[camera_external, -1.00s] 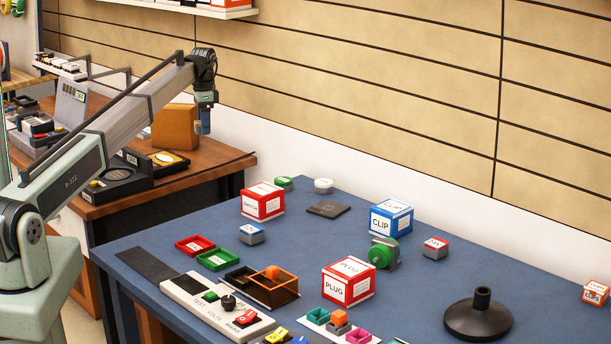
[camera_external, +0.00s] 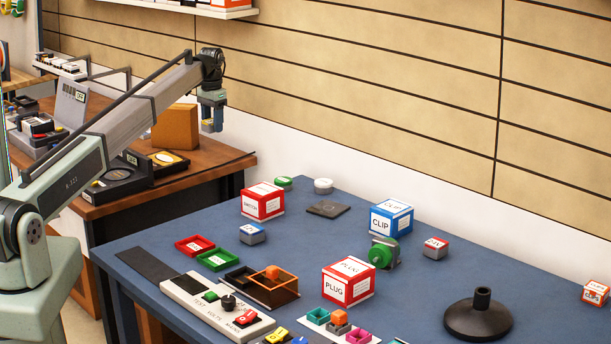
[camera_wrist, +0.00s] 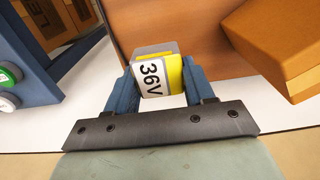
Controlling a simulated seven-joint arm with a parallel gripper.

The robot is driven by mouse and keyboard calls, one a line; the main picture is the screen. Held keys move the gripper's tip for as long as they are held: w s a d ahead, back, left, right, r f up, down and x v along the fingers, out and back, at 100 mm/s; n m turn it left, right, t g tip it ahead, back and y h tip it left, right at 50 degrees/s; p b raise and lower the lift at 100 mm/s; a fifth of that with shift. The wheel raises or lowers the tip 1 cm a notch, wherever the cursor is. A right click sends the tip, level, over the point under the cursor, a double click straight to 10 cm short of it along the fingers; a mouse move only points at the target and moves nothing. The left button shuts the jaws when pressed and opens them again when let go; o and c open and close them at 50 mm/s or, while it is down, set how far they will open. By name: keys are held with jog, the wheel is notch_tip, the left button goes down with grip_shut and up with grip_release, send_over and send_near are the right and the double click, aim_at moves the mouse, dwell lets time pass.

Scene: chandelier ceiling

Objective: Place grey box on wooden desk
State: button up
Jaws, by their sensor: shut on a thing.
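My gripper (camera_external: 212,125) is high up, near the wall, and appears above the right back part of the wooden desk (camera_external: 215,163). In the wrist view, my gripper (camera_wrist: 157,82) has its two blue fingers shut on a grey box (camera_wrist: 155,49) with a yellow and white face reading "36V". Beyond the box, the brown desk top (camera_wrist: 195,38) shows, with white wall or floor nearer the fingers. The box is apart from the desk. In the external view the box is hardly visible between the fingers.
An orange-brown wooden block (camera_external: 175,127) stands on the desk; it also shows at right in the wrist view (camera_wrist: 262,40). Black meters (camera_external: 118,183) and other devices crowd the desk's left and front. The desk's right end looks clear. A blue table (camera_external: 310,235) with several boxes stands to the right.

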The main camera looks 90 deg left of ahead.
aim_at(212, 120)
jog(key=shift+f, duration=4.3)
jog(key=shift+f, duration=0.1)
jog(key=o, duration=1)
jog(key=shift+o, duration=0.2)
notch_tip(212, 120, up, 12)
jog(key=shift+r, duration=0.15)
